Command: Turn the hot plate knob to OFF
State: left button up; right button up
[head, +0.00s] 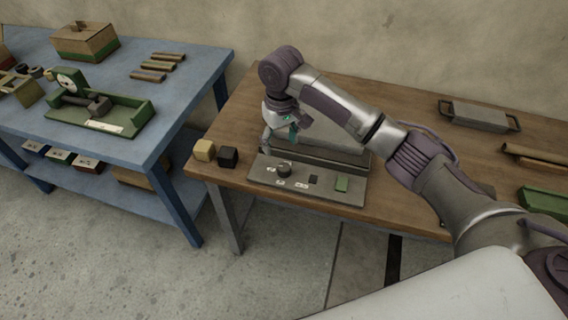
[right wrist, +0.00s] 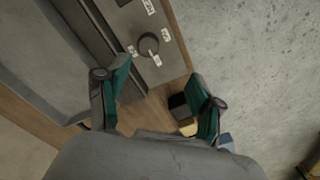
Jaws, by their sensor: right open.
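The hot plate (head: 265,176) sits at the front edge of the wooden table, with a grey panel in front and a raised plate behind. Its dark round knob (head: 284,170) is on the left part of the panel, with small white labels around it. The knob also shows in the right wrist view (right wrist: 148,45), with a pointer bar across it; the label text is too small to read. My right gripper (head: 270,146) is above the panel's left end, behind and left of the knob, apart from it. Its green-padded fingers (right wrist: 157,98) are open and empty. My left gripper is not in view.
A yellow block (head: 204,150) and a black block (head: 228,157) stand left of the panel. A grey handled tray (head: 478,116) lies at the back right. A blue bench (head: 190,85) with a green fixture (head: 105,113) stands on the left.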

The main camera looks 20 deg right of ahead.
aim_at(284, 167)
jog(key=shift+m, duration=0.3)
jog(key=f, duration=0.4)
jog(key=w+d+f, duration=0.1)
jog(key=f, duration=0.6)
jog(key=shift+w+d+f+p, duration=0.2)
jog(key=shift+f+p, duration=0.1)
jog(key=shift+p, duration=0.1)
jog(key=c, duration=1.2)
jog(key=shift+o, duration=0.2)
